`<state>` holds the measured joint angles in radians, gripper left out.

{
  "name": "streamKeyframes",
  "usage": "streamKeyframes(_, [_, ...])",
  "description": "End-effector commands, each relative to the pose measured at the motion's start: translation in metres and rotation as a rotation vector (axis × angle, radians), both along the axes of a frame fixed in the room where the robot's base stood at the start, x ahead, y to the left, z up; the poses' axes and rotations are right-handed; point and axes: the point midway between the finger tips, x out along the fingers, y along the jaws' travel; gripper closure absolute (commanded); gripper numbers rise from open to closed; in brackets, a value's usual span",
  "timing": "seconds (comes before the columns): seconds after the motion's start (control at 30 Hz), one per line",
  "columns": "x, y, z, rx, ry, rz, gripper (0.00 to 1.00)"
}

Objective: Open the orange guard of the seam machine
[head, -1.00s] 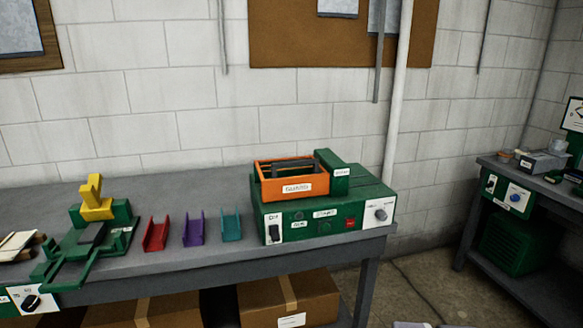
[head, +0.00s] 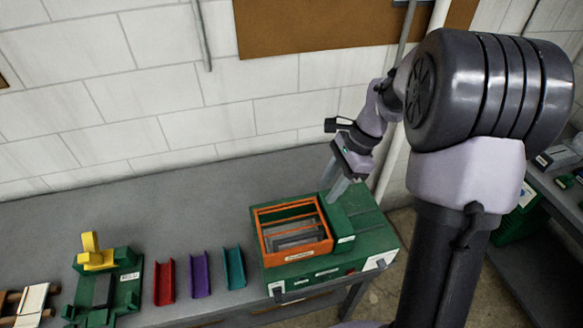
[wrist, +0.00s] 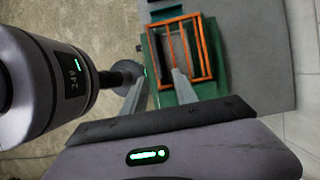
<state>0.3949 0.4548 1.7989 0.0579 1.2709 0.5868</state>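The seam machine is a green box (head: 368,232) at the right end of the bench. Its orange guard (head: 321,247), a barred frame with a labelled front, sits down over the grey rollers. The guard also shows in the wrist view (wrist: 207,50), beyond my fingers. My gripper (head: 332,190) is above the machine's back right part, close to the guard's right rear corner. In the wrist view my gripper (wrist: 159,76) has its two fingers apart with nothing between them. One finger overlaps the guard in that view; I cannot tell whether it touches.
Red (head: 165,282), purple (head: 201,275) and teal (head: 235,268) channels lie left of the machine. A green fixture with a yellow clamp (head: 97,258) stands farther left. The wall and a white pipe (head: 384,180) are close behind. The bench behind the channels is clear.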

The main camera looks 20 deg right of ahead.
Motion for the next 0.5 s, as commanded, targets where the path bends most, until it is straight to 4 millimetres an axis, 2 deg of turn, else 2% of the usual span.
streamKeyframes(0.07, [0.0,0.001,-0.007,0.004,0.008,-0.007,0.65])
streamKeyframes(0.17, [-0.001,0.01,-0.029,0.005,0.01,-0.007,0.65])
streamKeyframes(0.5, [-0.002,0.049,-0.123,0.003,0.009,-0.004,0.65])
